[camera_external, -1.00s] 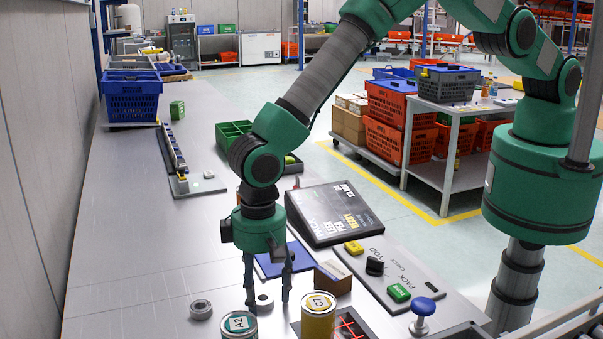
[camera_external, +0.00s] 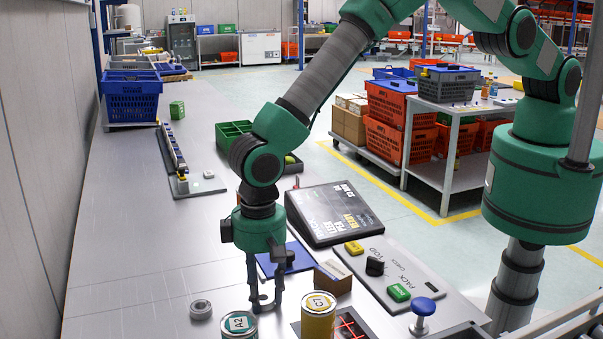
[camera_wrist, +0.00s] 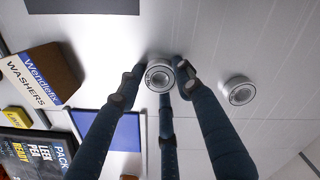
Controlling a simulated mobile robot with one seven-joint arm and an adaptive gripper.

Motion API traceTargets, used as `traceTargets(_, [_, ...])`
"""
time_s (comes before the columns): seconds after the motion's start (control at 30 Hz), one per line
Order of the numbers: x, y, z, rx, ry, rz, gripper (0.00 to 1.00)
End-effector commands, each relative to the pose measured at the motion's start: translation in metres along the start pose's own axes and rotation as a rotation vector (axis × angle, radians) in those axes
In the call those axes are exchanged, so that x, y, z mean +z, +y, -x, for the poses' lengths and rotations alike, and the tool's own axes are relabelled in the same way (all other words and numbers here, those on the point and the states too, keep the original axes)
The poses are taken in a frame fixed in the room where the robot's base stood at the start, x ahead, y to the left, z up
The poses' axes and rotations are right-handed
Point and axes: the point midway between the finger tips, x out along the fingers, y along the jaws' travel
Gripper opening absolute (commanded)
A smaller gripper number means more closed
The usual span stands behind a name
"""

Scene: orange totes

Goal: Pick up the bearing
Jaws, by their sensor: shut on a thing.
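A grey ring-shaped bearing (camera_wrist: 159,77) sits between the fingertips of my gripper (camera_external: 265,302) in the wrist view. The fingers are shut on it, low over the grey table. In the external view the bearing is largely covered by the fingers. A second, similar bearing (camera_external: 201,309) lies flat on the table to the left of my gripper. It also shows in the wrist view (camera_wrist: 238,91), to the right of my fingers and apart from them.
Two cans, labelled A2 (camera_external: 239,326) and C7 (camera_external: 318,322), stand close in front of my gripper. A washers box (camera_external: 333,278) and a blue mat (camera_external: 299,257) are to the right and behind. The table (camera_external: 130,265) is clear on the left.

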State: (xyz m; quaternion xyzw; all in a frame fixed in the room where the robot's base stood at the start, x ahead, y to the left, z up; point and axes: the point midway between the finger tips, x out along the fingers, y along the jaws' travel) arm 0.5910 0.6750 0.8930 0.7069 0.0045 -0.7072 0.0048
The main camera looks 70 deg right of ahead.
Motion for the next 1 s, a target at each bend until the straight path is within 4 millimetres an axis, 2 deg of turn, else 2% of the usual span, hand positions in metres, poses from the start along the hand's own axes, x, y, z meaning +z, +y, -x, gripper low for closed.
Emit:
traceTargets(0.27, [0.000,-0.001,0.016,-0.001,0.001,0.000,0.07])
traceTargets(0.73, [-0.001,-0.001,0.079,-0.002,0.002,0.000,0.07])
traceTargets(1.0, [0.000,-0.001,0.099,0.000,0.000,0.000,0.07])
